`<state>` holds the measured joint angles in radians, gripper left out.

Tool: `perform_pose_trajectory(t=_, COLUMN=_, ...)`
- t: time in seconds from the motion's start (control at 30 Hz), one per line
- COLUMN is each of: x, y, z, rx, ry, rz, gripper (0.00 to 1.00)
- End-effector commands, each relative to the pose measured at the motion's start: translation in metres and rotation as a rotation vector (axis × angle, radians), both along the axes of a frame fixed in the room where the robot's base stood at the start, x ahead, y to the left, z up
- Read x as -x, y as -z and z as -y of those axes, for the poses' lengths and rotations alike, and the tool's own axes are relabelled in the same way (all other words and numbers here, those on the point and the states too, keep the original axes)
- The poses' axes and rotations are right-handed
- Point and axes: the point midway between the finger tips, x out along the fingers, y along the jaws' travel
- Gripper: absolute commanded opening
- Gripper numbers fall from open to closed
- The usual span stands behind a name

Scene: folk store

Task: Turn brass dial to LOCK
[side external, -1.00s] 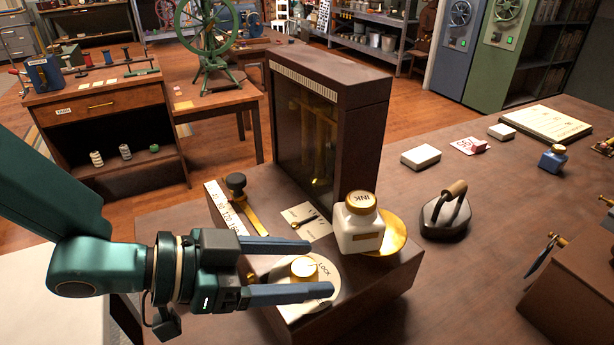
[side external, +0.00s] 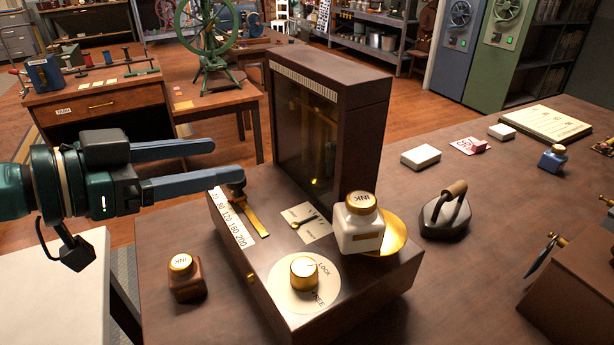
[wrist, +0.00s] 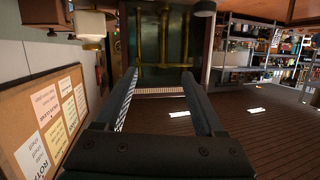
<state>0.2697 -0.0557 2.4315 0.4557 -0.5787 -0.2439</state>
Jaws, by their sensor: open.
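The brass dial (side external: 304,272) stands on a round white plate (side external: 288,300) on top of the brown balance box. The plate is marked LOCK on the dial's right side and FREE on its near side. I cannot tell for sure where the dial's mark points. My gripper (side external: 228,162) is up and to the left of the dial, clear of it. Its two blue-grey fingers are spread, with nothing between them. The lower fingertip overlaps the black slider knob (side external: 237,189) in the side view. In the wrist view the open fingers (wrist: 160,77) point at the glass case; the dial is not seen there.
A white ink bottle (side external: 359,228) stands on a brass pan (side external: 398,234) right of the dial. The tall glass-fronted case (side external: 337,120) rises behind. A small lever plate (side external: 310,232) lies between. A brown ink bottle (side external: 185,279) stands left of the box; an iron (side external: 446,216) stands right.

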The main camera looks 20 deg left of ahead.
Motion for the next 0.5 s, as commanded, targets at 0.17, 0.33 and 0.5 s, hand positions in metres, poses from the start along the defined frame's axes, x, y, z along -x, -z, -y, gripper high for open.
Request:
perform_pose_trajectory(t=0.17, x=-0.003, y=-0.013, z=-0.033, rx=-0.024, ry=-0.123, rz=-0.011, gripper=0.71)
perform_pose_trajectory(t=0.33, x=0.002, y=-0.018, z=-0.065, rx=-0.049, ry=-0.243, rz=-0.051, gripper=0.71)
perform_pose_trajectory(t=0.5, x=0.013, y=-0.019, z=-0.094, rx=-0.067, ry=-0.353, rz=-0.112, gripper=0.71)
